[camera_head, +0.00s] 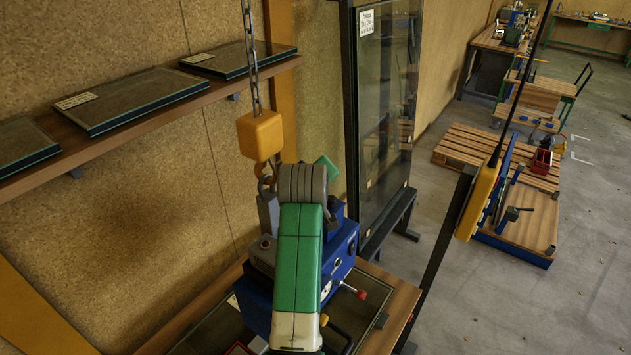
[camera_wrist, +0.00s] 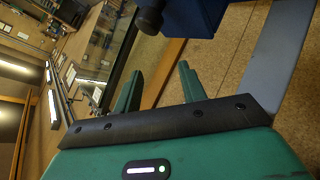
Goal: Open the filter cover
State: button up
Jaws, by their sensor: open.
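A blue machine (camera_head: 345,245) stands on a wooden bench, largely hidden behind my green and white arm. It has a red-tipped lever on its right side. A part of the blue machine (camera_wrist: 200,12) with a black knob (camera_wrist: 150,20) shows at the top of the wrist view. I cannot tell which part is the filter cover. My gripper (camera_wrist: 158,84) is open, with two green fingers apart and nothing between them. It lies below the blue part in the wrist picture, with no contact visible. In the head view my arm hides most of the gripper.
A yellow hoist block (camera_head: 260,136) hangs on a chain just above the machine. A glass frame (camera_head: 385,110) stands behind the bench. A wall shelf (camera_head: 190,102) with dark panels is at left.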

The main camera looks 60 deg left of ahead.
jog(key=v, duration=0.6)
jog(key=shift+d+b, duration=0.15)
jog(key=shift+b, duration=0.3)
jog(key=w+d+r+m+t+p, duration=0.1)
jog(key=w+d+r+m+t, duration=0.3)
jog(key=d+r, duration=0.65)
jog(key=w+d+r+m+t+p, duration=0.1)
jog(key=d+r+m+t, duration=0.5)
jog(key=d, duration=0.7)
jog(key=s+d+r+m+t+h, duration=0.2)
jog(key=s+d+r+m, duration=0.1)
jog(key=d, duration=0.5)
jog(key=s+d+r+m+t+h+p, duration=0.1)
jog(key=s+d+r+m+t+h, duration=0.2)
jog(key=s+d+r, duration=0.2)
jog(key=s+d+r+m+t+h, duration=0.3)
jog(key=d+r, duration=0.3)
jog(key=d, duration=0.6)
jog(key=shift+s+m+p, duration=0.3)
jog(key=shift+s, duration=0.2)
jog(key=shift+a+r, duration=0.1)
jog(key=shift+r, duration=0.05)
